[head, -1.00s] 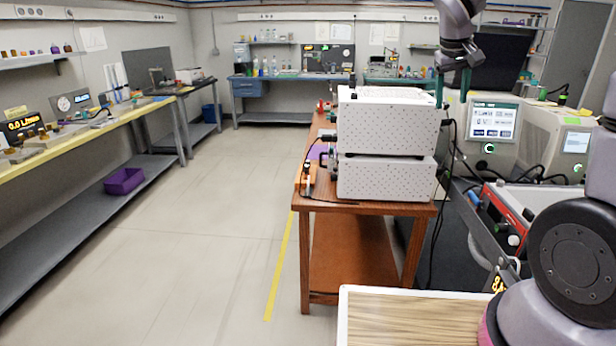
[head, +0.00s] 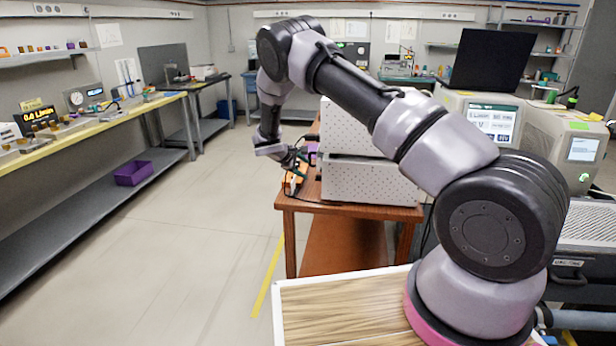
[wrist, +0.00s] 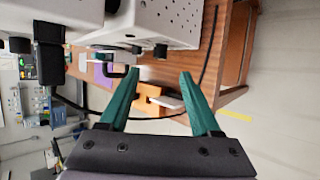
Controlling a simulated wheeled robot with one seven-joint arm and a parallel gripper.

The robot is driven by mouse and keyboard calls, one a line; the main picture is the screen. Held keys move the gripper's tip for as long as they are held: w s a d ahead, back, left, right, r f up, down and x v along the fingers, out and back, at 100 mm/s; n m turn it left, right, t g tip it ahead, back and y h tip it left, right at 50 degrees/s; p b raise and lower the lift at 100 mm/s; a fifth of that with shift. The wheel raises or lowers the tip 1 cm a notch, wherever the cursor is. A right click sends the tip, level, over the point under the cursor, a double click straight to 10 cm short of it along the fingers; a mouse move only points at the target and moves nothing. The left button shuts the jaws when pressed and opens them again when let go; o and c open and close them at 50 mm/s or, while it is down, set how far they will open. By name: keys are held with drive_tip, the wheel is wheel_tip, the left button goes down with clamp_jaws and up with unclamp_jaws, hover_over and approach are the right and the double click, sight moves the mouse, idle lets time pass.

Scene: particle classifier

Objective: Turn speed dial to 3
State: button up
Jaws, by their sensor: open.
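My gripper (head: 296,160) is at the left side of two stacked white perforated boxes (head: 368,180) on a wooden table. In the wrist view its two green fingers (wrist: 161,73) are spread apart with nothing held between them. Small black knobs (wrist: 160,51) show on the edge of one white box (wrist: 165,20), just beyond the fingertips and apart from them. I cannot tell which one is the speed dial, and no dial numbers are readable.
An orange device (head: 293,182) lies on the wooden table (head: 345,208) below my gripper; it shows between the fingers in the wrist view (wrist: 150,104). Black cables run nearby. The floor (head: 190,240) to the left is clear up to the yellow-topped bench (head: 90,130).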

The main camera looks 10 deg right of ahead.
sight(317, 177)
drive_tip(key=x, duration=1)
drive_tip(key=shift+w+d+f, duration=0.15)
drive_tip(key=shift+w+f, duration=0.1)
drive_tip(key=shift+c, duration=0.3)
clamp_jaws()
